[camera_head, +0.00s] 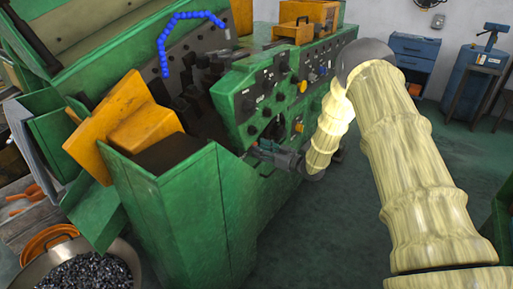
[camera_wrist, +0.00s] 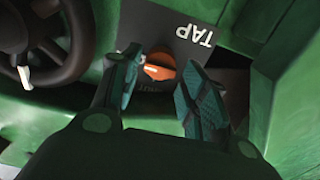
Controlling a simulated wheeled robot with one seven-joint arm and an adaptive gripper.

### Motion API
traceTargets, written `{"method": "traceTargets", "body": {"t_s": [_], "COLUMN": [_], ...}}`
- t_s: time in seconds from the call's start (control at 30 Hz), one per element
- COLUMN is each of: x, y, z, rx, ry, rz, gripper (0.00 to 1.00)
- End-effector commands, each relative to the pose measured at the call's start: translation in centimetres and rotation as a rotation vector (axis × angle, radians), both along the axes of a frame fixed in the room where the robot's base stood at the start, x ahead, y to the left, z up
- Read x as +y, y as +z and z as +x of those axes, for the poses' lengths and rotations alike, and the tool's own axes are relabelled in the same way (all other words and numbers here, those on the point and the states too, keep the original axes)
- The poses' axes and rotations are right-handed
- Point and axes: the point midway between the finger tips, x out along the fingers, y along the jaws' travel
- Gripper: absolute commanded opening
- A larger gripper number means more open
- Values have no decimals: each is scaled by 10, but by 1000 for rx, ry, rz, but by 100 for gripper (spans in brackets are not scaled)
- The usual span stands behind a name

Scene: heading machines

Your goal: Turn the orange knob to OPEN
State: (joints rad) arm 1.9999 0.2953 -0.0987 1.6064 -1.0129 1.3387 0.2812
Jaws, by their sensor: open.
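My gripper (camera_wrist: 160,74) is open, with one teal-padded finger on each side of the knob. The left finger looks close to the knob and the right finger is farther off. I cannot tell whether either finger touches it. Small lettering below the knob is partly hidden and hard to read. In the head view my gripper (camera_head: 283,158) is at the front of the green machine (camera_head: 215,215), and the knob cannot be made out there.
A dark handwheel (camera_wrist: 60,40) with a pale handle is left of the knob in the wrist view. Green machine walls stand close on the right. In the head view, a control panel (camera_head: 285,85) is above my gripper, and open floor (camera_head: 310,235) lies in front.

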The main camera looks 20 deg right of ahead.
Motion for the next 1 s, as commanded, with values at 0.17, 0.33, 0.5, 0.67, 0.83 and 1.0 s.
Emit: {"method": "traceTargets", "body": {"t_s": [0.17, 0.33, 0.5, 0.67, 0.83, 1.0], "x": [-22, -40, -50, -55, -55, -55], "y": [0, 0, 1, 0, 0, 0], "z": [-27, -49, -63, -69, -69, -69], "rx": [1, 1, -1, -1, -1, -1], "ry": [-2, -2, -2, -1, -1, -1], "rz": [1, 1, 1, 1, 1, 1], "gripper": [44, 44, 44, 44, 44, 44]}}
